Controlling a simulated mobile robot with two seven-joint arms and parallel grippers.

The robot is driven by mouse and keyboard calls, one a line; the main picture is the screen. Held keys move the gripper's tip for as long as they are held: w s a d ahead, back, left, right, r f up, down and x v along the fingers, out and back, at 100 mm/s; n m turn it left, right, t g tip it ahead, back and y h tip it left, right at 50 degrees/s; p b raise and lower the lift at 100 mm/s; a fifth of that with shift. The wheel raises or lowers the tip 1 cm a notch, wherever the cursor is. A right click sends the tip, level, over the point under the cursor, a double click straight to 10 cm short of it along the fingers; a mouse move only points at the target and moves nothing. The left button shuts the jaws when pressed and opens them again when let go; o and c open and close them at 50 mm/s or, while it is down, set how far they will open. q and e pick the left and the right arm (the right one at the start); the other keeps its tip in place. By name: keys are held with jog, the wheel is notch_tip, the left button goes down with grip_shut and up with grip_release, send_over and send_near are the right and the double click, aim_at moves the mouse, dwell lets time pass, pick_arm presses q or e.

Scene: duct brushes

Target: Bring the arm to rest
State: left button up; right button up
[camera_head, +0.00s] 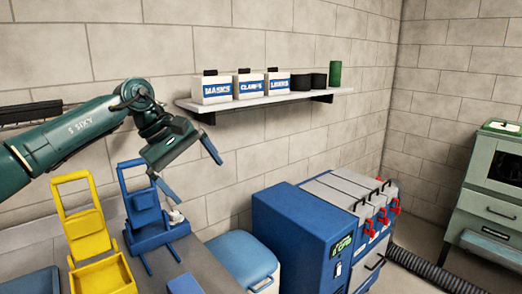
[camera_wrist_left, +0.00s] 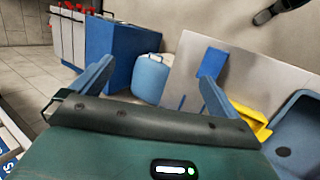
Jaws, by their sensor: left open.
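My left arm (camera_head: 75,133) comes in from the left in the head view. Its gripper (camera_head: 200,183) is open, with two blue fingers spread apart and nothing between them. It hangs in the air in front of the wall, above and beside a blue stand (camera_head: 146,216) on the grey table. In the left wrist view the gripper (camera_wrist_left: 156,73) also shows open and empty. A small pale object (camera_head: 177,215) sits at the blue stand, partly unclear. My right gripper is not in view.
A yellow stand (camera_head: 86,232) is left of the blue one. A wall shelf (camera_head: 265,100) holds labelled boxes and dark cans. A light-blue bin (camera_head: 243,258) and a blue cabinet (camera_head: 300,238) stand right of the table (camera_head: 205,268). A green machine (camera_head: 490,195) stands far right.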

pick_arm(q)
jog(key=s+d+f+n+t+h, duration=0.1)
jog(key=s+d+f+n+h, duration=0.4)
jog(key=d+f+n+h, duration=0.35)
jog(key=s+d+f+n+h, duration=0.5)
jog(key=d+n, duration=0.5)
jog(key=d, duration=0.1)
jog(key=s+a+f+n+t+y, duration=0.4)
jog(key=f+n, duration=0.3)
jog(key=n, duration=0.5)
jog(key=s+a+f+n+t+y, duration=0.2)
jog(key=a+f+n+t+y, duration=0.4)
jog(key=n, duration=0.5)
jog(key=s+a+f+n+t+y, duration=0.1)
jog(key=s+a+f+n+y, duration=0.2)
jog(key=f+n, duration=0.7)
jog(key=s+a+f+n+g+y, duration=0.3)
jog(key=s+a+f+n+g, duration=0.1)
jog(key=s+a+f+n, duration=0.3)
jog(key=s+n, duration=0.2)
jog(key=s, duration=0.2)
jog(key=shift+s+f+n, duration=0.15)
jog(key=shift+s+n, duration=0.2)
jog(key=shift+s, duration=0.05)
